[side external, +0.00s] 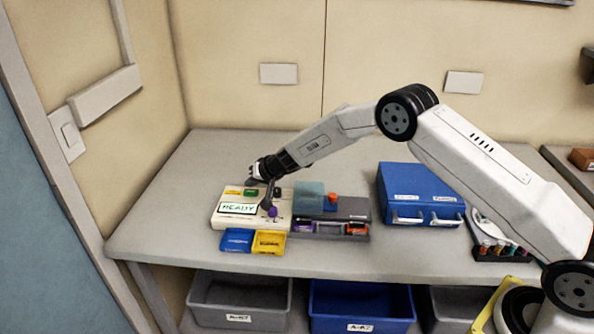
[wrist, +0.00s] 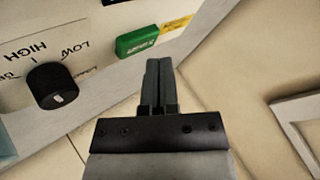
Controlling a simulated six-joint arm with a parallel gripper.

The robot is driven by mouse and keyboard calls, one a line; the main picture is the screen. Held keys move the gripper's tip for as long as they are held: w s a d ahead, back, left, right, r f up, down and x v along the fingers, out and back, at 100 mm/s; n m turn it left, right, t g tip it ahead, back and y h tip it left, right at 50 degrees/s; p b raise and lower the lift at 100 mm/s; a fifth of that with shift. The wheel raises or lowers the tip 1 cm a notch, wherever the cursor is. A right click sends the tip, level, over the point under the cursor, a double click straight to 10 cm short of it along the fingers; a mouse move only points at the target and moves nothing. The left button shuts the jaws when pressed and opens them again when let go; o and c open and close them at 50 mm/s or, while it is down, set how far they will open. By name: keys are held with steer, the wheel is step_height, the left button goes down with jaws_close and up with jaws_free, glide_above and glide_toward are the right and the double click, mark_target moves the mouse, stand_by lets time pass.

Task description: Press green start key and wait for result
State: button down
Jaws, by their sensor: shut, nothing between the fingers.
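The cream pump (side external: 222,222) stands at the left of the bench, with a display (side external: 238,208) reading READY in green. Its green key (wrist: 137,38) shows in the wrist view beside a yellow label, and it is small at the top of the panel in the side view (side external: 250,193). My gripper (wrist: 158,62) is shut and empty, its fingertips close to the lower right of the green key. Whether they touch the key cannot be told. In the side view my gripper (side external: 268,203) points down over the pump's right part.
A black knob (wrist: 52,85) marked LOW and HIGH is left of the green key. A purple knob (side external: 272,212) is on the pump's right. Blue and yellow trays (side external: 237,240) lie in front. A grey holder (side external: 345,208) and blue drawer box (side external: 418,190) stand to the right.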

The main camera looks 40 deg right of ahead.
mark_target(253, 193)
steer(key=shift+f, duration=0.9)
stand_by(1.6)
steer(key=shift+r, duration=0.1)
stand_by(0.3)
steer(key=shift+r, duration=0.75)
steer(key=shift+r, duration=0.2)
steer(key=shift+r, duration=2.35)
